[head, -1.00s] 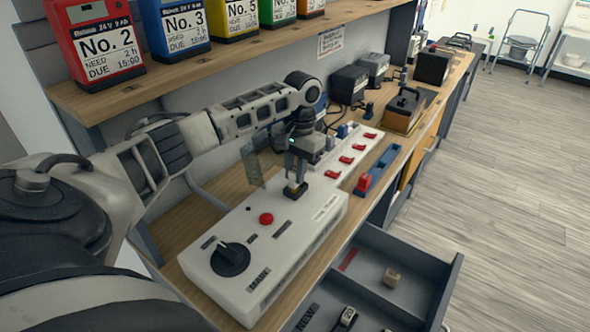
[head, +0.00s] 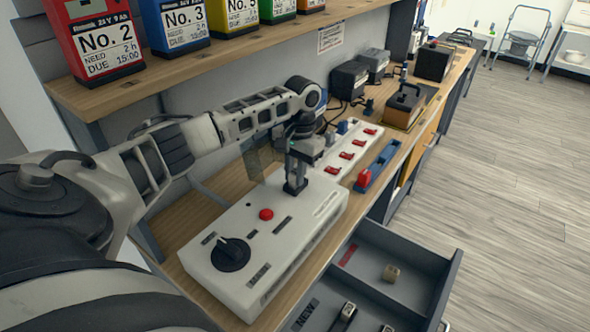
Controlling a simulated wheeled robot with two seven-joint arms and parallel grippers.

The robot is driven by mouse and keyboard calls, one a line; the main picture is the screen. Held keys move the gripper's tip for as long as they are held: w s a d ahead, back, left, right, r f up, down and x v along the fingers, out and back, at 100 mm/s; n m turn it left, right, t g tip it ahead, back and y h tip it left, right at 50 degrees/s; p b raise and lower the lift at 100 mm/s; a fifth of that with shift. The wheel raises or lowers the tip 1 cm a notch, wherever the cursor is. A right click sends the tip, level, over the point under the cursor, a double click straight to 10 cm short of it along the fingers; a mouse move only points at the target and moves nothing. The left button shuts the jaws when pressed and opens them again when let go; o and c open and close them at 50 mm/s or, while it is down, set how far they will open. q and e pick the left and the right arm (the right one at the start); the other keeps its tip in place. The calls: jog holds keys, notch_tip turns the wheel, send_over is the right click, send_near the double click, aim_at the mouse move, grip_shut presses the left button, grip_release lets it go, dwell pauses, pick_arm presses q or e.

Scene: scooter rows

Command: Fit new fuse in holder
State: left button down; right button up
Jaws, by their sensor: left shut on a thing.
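My left gripper (head: 296,190) points down at the top of the white charger box (head: 235,295), behind the red button (head: 266,214). It is shut on a small fuse, mostly hidden between the dark fingers. The fuse holder is under the fingertips and hidden, so I cannot tell how far in the fuse sits. A clear cover (head: 253,163) stands upright beside the gripper. My right gripper is not in view.
A black rotary knob (head: 230,254) sits at the box's near end. Behind the box are a white strip with red switches (head: 345,156) and a blue tray (head: 378,165) with a red piece. Numbered batteries (head: 183,22) stand on the shelf above. The floor at right is clear.

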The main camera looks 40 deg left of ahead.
pick_arm(q)
jog(key=shift+f, duration=0.2)
jog(key=c, duration=1.2)
grip_release()
jog(key=shift+c, duration=0.2)
notch_tip(320, 180, up, 12)
jog(key=w, duration=0.1)
jog(key=shift+w, duration=0.2)
jog(key=shift+f, duration=0.15)
